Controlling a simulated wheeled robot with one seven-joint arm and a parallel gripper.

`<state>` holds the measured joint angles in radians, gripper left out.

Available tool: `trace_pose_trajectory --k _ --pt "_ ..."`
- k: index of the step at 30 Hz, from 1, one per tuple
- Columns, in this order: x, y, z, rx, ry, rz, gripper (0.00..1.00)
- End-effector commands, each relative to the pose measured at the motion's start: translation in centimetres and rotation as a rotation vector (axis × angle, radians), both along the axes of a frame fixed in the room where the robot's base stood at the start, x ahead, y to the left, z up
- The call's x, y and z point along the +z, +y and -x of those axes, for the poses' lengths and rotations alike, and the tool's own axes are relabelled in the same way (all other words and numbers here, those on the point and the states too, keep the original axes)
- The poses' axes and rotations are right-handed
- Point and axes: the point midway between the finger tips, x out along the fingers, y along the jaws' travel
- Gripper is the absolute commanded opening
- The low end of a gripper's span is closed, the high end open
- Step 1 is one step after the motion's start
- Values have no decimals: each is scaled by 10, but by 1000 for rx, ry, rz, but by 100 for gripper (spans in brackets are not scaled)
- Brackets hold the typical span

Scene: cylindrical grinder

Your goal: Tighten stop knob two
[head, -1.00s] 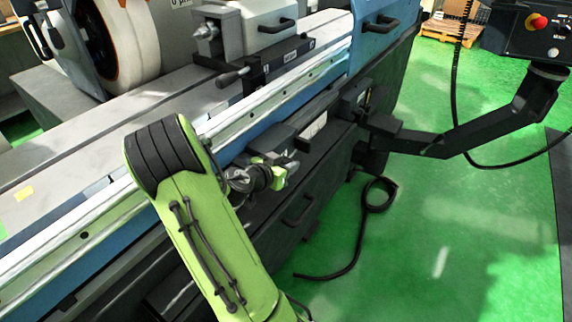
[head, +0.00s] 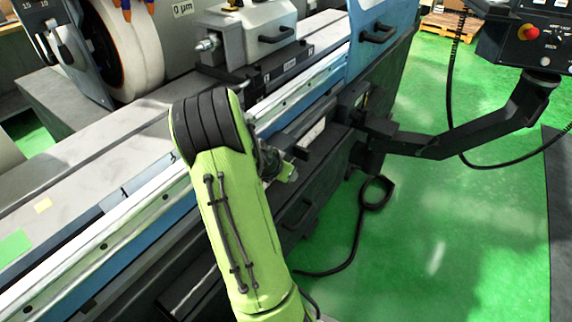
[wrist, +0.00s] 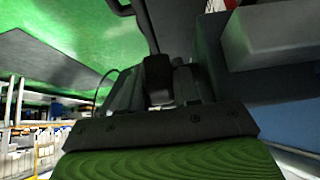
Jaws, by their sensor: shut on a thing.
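In the wrist view, my gripper (wrist: 158,98) points at the front of the machine, its dark fingers closed on a small dark block-like knob (wrist: 158,75). The knob's shape is hard to make out in the shadow, and no label or number can be read on it. In the head view my green arm reaches to the machine's front, and my gripper (head: 286,172) is mostly hidden behind the arm's elbow. The knob itself is hidden there.
The grinder's long table (head: 125,150) with its pale rail lies behind my arm. A tailstock (head: 228,42) stands on it. A dark bracket arm (head: 450,143) carries the control panel (head: 530,45) at the right. A black cable loop lies on the clear green floor (head: 430,225).

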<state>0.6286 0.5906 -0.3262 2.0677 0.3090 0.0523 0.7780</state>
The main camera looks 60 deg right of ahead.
Motion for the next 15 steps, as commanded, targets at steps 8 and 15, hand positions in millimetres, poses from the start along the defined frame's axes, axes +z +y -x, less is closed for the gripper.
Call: trace_pose_trajectory --k 8,15 --pt "5 -3 1 -3 -42 -258 1" --pt "3 -3 2 -3 -78 -484 1"
